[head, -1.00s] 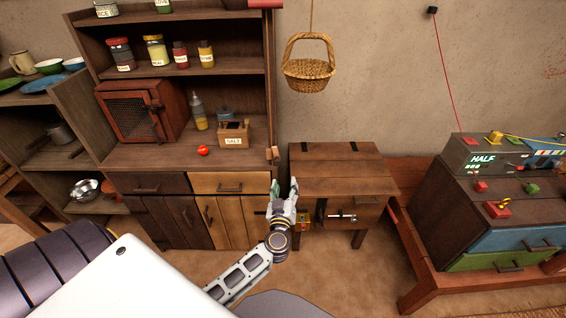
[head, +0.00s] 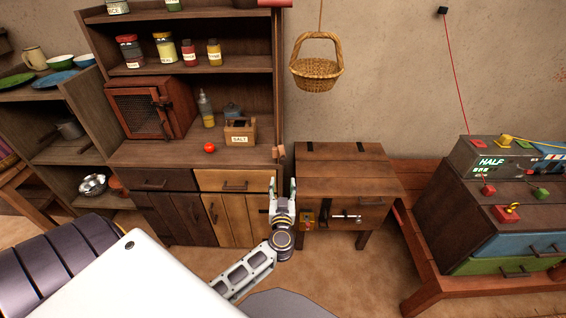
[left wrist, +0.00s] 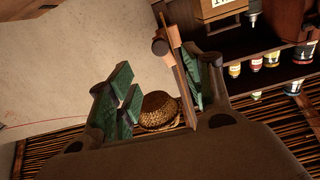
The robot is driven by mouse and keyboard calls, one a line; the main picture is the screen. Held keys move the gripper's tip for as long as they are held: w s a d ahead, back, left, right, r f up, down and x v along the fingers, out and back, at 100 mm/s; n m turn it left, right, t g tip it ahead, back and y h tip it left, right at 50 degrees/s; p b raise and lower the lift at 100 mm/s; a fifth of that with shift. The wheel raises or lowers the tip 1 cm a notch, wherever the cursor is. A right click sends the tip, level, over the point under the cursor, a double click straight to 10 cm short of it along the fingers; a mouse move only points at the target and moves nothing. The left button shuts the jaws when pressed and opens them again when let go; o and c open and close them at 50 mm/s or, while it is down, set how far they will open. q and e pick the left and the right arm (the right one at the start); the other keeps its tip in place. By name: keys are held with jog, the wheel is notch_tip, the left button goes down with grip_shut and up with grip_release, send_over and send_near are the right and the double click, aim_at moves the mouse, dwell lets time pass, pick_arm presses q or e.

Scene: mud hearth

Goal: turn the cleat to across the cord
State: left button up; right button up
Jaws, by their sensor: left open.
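In the left wrist view a wooden bar with a rounded peg, probably the cleat (left wrist: 161,47), shows between the green finger pads (left wrist: 160,90), closer to the right pad. I cannot tell whether they touch. The cord (head: 320,16) shows above the hanging basket (head: 316,72). My right gripper is not in view.
The dresser (head: 190,152) with shelves and jars stands left of the gripper. A low wooden cabinet (head: 345,170) with a metal bolt stands to the right. A drawer unit (head: 480,225) with a control box is at far right.

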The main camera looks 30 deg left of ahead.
aim_at(283, 163)
pick_arm(q)
jog(key=x, duration=1.2)
jog(key=shift+b, duration=0.35)
jog(key=shift+w+a, duration=0.4)
jog(key=shift+w, duration=0.2)
jog(key=shift+w+a+r, duration=0.1)
jog(key=c, duration=1)
jog(key=shift+c, duration=0.3)
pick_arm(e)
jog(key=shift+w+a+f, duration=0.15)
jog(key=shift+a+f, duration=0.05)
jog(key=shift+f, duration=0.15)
